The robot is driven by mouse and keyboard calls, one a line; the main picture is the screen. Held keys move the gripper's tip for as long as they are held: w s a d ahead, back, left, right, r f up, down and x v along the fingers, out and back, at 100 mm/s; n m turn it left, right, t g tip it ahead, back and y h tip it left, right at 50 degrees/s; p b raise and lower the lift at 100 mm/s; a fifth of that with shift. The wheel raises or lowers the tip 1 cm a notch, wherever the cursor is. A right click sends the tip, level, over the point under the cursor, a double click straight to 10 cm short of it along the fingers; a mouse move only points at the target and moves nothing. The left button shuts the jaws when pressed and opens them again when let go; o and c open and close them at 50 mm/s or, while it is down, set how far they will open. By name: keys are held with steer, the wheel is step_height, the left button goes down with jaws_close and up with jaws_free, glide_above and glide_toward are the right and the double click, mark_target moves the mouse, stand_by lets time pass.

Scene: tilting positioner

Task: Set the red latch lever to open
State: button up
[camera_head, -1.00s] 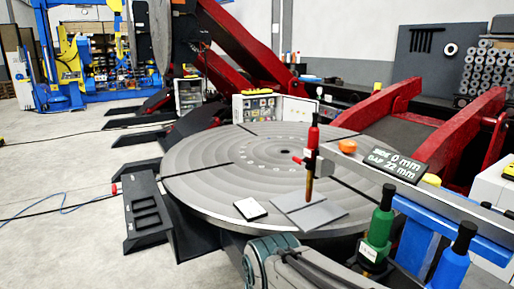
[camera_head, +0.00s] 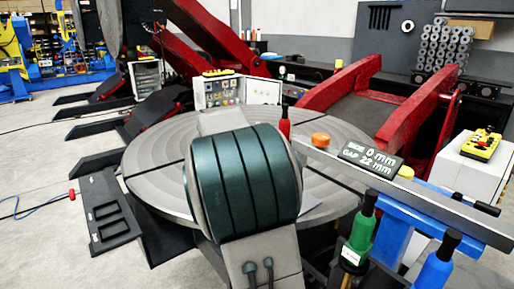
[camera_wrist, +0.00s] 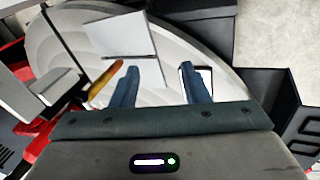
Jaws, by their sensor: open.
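A red upright handle (camera_head: 284,125), possibly the red latch lever, shows above the round grey table (camera_head: 150,180) in the head view. An orange-yellow rod (camera_wrist: 105,82) lies just left of the left finger in that view. Red parts (camera_wrist: 35,125) show at the left edge. A grey plate (camera_wrist: 120,38) lies ahead of the fingers.
A rail with an orange knob (camera_head: 320,139) and a sign (camera_head: 371,156) reading "0 mm" and "GAP 22 mm" stands right of the table. Green (camera_head: 360,235) and blue (camera_head: 435,265) bottle-like tools are in front. Red beams (camera_head: 340,85) stand behind.

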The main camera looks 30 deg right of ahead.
steer(key=w+d+r+n+h+p, duration=0.1)
steer(key=w+d+r+h, duration=0.1)
steer(key=w+r+h, duration=0.3)
steer(key=w+d+r+n+h+p, duration=0.1)
steer(key=w+d+r, duration=0.15)
steer(key=w, duration=0.55)
steer(key=p+x, duration=0.3)
steer(key=x, duration=0.9)
steer(key=shift+d+p, duration=0.3)
steer(key=shift+d, duration=0.15)
